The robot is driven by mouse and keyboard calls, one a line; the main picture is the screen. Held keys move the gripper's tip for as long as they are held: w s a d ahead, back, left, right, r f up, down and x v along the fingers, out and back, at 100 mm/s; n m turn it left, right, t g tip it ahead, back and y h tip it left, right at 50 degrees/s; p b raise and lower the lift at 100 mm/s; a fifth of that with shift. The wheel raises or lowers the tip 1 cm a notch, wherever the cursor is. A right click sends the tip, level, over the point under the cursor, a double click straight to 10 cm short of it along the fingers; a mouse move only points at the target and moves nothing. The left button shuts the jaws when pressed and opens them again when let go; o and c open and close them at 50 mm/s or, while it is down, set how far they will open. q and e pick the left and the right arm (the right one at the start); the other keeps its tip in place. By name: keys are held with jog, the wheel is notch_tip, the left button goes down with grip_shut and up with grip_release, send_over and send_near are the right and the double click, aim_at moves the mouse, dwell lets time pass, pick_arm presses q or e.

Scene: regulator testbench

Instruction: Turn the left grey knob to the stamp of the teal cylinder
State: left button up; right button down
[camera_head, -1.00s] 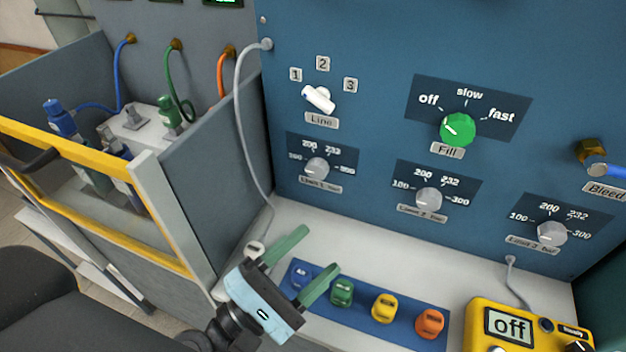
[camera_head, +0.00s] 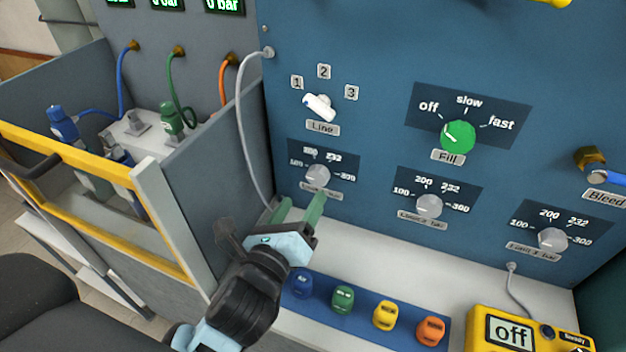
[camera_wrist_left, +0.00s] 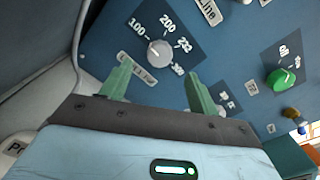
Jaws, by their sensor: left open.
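The left grey knob (camera_head: 317,175) sits on the blue panel above its label, on a dark plate with 100, 200, 232 and 300 marks. It also shows in the left wrist view (camera_wrist_left: 159,53), beyond the fingertips. My left gripper (camera_head: 300,205) is open, its green fingers pointing at the panel just below the knob, not touching it. In the left wrist view the fingers (camera_wrist_left: 155,85) stand apart with nothing between them. A cylinder with a green top (camera_head: 171,118) stands in the left bay; I cannot tell if a teal cylinder is there. My right gripper is not in view.
Two more grey knobs (camera_head: 429,205) and (camera_head: 552,238) lie to the right. The green Fill knob (camera_head: 458,136) and white Line lever (camera_head: 319,107) are above. Several coloured blocks sit on a blue strip (camera_head: 364,322); a yellow meter (camera_head: 480,322) stands right. A grey hose hangs left of the knob.

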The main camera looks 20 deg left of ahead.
aim_at(315, 178)
pick_arm(q)
jog(key=w, duration=0.5)
jog(key=shift+w+r, duration=0.1)
jog(key=shift+w+d+p, duration=0.1)
jog(key=shift+w+p, duration=0.2)
jog(key=shift+w, duration=0.55)
jog(key=c, duration=1)
